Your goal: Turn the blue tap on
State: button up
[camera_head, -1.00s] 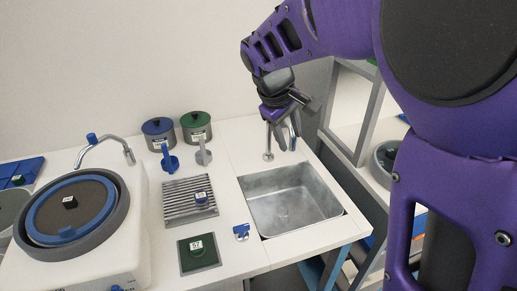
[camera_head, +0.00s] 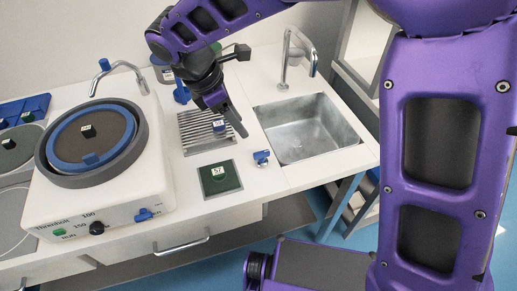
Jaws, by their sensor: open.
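A small blue-handled fitting (camera_head: 261,157) with a pale base sits on the white counter just left of the sink. A blue knob (camera_head: 104,64) tops the curved metal spout over the grinding machine, and a blue lever (camera_head: 144,215) is on that machine's front panel. I cannot tell which of these is the blue tap. My gripper (camera_head: 238,127) is open, pointing down above the grooved drain area, up and left of the small fitting and apart from it. Nothing shows between its fingers, which are seen edge-on.
The metal sink (camera_head: 306,130) has a tall grey faucet (camera_head: 287,62) behind it. The grinding machine (camera_head: 55,205) stands left.

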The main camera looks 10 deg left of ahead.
aim_at(261, 153)
jog(key=b+x, duration=0.2)
jog(key=x, duration=1)
jog(key=shift+f, duration=0.35)
grip_shut()
